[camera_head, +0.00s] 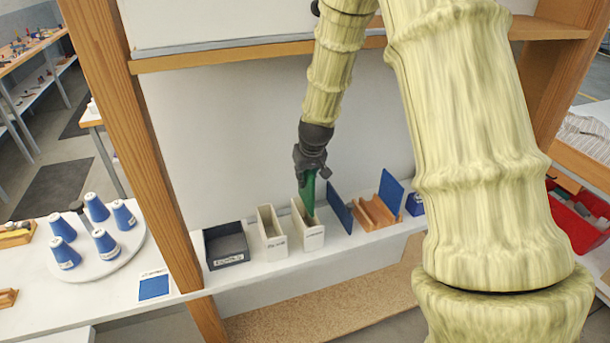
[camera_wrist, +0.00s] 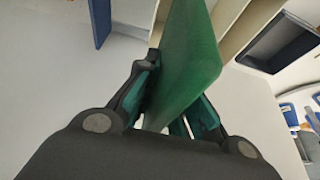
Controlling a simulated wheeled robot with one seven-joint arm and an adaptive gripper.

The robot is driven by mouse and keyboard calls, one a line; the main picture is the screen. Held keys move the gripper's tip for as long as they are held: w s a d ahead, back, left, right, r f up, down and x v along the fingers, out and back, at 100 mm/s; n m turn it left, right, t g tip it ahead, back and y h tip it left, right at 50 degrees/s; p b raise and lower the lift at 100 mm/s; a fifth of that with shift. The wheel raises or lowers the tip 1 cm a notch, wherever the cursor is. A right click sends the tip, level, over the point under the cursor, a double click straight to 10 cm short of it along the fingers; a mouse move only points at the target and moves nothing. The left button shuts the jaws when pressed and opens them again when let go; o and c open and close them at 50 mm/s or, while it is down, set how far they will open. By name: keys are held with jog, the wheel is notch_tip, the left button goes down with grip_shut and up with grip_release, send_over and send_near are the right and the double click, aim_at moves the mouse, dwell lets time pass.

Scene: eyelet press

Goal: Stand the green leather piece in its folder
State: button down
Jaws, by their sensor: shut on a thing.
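My gripper (camera_head: 309,172) is shut on the green leather piece (camera_head: 309,195), which hangs down from the fingers. In the wrist view the piece (camera_wrist: 190,60) is a flat green sheet running out between the fingers (camera_wrist: 172,100). In the head view its lower end is at the mouth of the right-hand of two narrow cream upright holders (camera_head: 313,238). I cannot tell how far inside it is, or whether it touches the walls. The labels on the holders are too small to read. The second cream holder (camera_head: 274,246) stands to the left.
A dark open bin (camera_head: 227,246) stands left of the holders. A blue panel (camera_head: 339,208) stands close on the right, beside a wooden rack (camera_head: 378,214) and another blue panel (camera_head: 392,188). A wooden post (camera_head: 140,140) and upper shelf edge (camera_head: 220,57) bound the bay.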

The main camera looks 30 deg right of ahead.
aim_at(310, 184)
jog(key=shift+f+b, duration=2.7)
jog(key=shift+f, duration=2.45)
jog(key=c, duration=1.4)
grip_release()
jog(key=shift+c, duration=0.2)
jog(key=shift+v, duration=5.95)
jog(key=shift+s+f, duration=0.1)
